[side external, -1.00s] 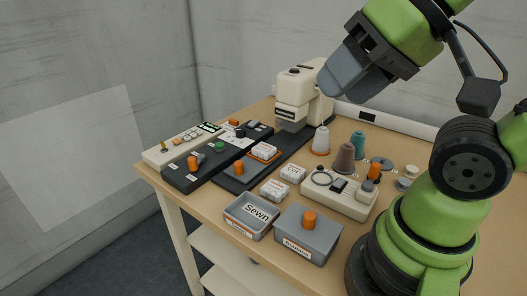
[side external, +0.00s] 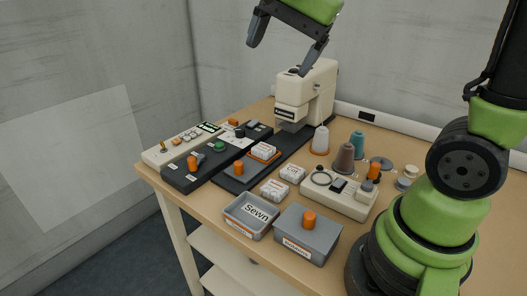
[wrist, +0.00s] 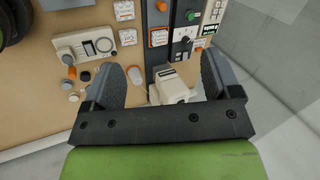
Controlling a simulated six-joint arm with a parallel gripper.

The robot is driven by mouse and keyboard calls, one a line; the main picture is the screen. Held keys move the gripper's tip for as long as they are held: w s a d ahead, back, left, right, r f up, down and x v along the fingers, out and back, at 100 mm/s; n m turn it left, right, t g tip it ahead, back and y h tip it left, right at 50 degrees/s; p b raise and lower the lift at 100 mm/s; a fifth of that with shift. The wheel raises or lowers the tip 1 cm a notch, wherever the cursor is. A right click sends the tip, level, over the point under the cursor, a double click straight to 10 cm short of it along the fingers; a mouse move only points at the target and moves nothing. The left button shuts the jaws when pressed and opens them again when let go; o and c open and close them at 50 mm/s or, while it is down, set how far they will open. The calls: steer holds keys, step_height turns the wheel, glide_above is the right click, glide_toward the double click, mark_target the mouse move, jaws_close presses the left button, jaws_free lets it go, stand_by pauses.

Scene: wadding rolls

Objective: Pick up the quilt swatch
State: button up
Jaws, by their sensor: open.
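Several small white labelled blocks could be the quilt swatch; their print is too small to read. One white block (side external: 263,151) sits on an orange-edged plate on the sewing machine's dark bed. Two others, a rear block (side external: 292,173) and a front block (side external: 274,189), lie on the table. In the wrist view the plate block (wrist: 158,37) and the two table blocks (wrist: 127,37) (wrist: 125,10) show beyond the fingers. My gripper (side external: 278,58) is open and empty, high above the sewing machine, fingers downward. It also shows in the wrist view (wrist: 160,82).
The white sewing machine (side external: 303,95) stands tall below my gripper. Thread cones (side external: 344,158), a cream device (side external: 340,194), a grey "Sewn" tray (side external: 238,223) and a lidded grey box (side external: 308,240) surround the blocks. Control panels (side external: 205,165) line the left edge.

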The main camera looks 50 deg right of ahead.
steer(key=w+d+f+m+g, duration=0.1)
steer(key=w+d+f+m, duration=0.2)
steer(key=w+m, duration=0.25)
steer(key=m+g, duration=0.4)
steer(key=m, duration=1.1)
glide_above(263, 148)
steer(key=shift+h, duration=0.4)
steer(key=f, duration=2.1)
steer(key=shift+s+a, duration=0.25)
steer(key=shift+s, duration=0.05)
steer(key=shift+w+d+f, duration=0.1)
steer(key=shift+f, duration=0.9)
steer(key=shift+w+d+f, duration=0.1)
steer(key=shift+d+f, duration=0.05)
steer(key=shift+f, duration=0.9)
steer(key=shift+w+d+f, duration=0.1)
steer(key=shift+f, duration=0.9)
steer(key=shift+c, duration=0.2)
steer(key=c, duration=1)
steer(key=shift+r, duration=0.1)
steer(key=shift+c, duration=0.2)
